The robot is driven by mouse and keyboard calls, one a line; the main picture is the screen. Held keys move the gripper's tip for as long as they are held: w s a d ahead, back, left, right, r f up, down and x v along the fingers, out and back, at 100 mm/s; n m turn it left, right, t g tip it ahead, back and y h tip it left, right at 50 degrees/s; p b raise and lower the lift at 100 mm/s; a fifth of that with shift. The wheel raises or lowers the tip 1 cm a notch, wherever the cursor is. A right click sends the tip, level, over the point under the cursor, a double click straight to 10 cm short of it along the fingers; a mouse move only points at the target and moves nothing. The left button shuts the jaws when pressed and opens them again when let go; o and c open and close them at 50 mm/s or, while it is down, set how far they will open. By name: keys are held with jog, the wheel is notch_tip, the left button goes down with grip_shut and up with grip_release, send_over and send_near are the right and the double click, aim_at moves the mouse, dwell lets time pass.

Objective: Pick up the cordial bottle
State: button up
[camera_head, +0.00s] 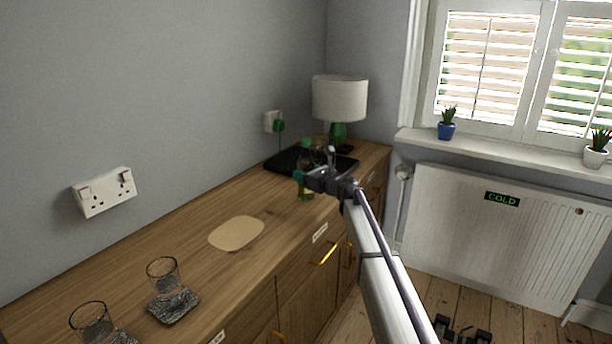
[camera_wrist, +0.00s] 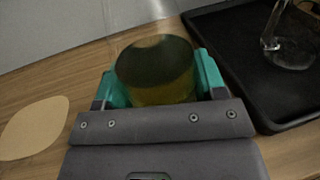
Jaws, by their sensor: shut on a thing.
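The cordial bottle (camera_head: 306,194) is a yellow-green bottle at the far part of the wooden sideboard, partly hidden behind my gripper (camera_head: 306,178). In the wrist view the bottle (camera_wrist: 157,82) shows as a round, dark-topped olive shape between the teal fingers of my gripper (camera_wrist: 160,85). The jaws are shut on it, with a finger on each side. Its lower end is mostly hidden, so I cannot tell whether it touches the sideboard.
A black tray (camera_head: 283,161) lies close behind, with a clear glass vessel (camera_wrist: 291,50) on it. A lamp (camera_head: 340,98) stands at the back. Wood between is clear.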

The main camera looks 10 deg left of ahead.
aim_at(309, 146)
notch_tip(309, 146, up, 10)
jog(key=p, duration=1)
jog(key=shift+r, duration=0.15)
jog(key=shift+f, duration=0.2)
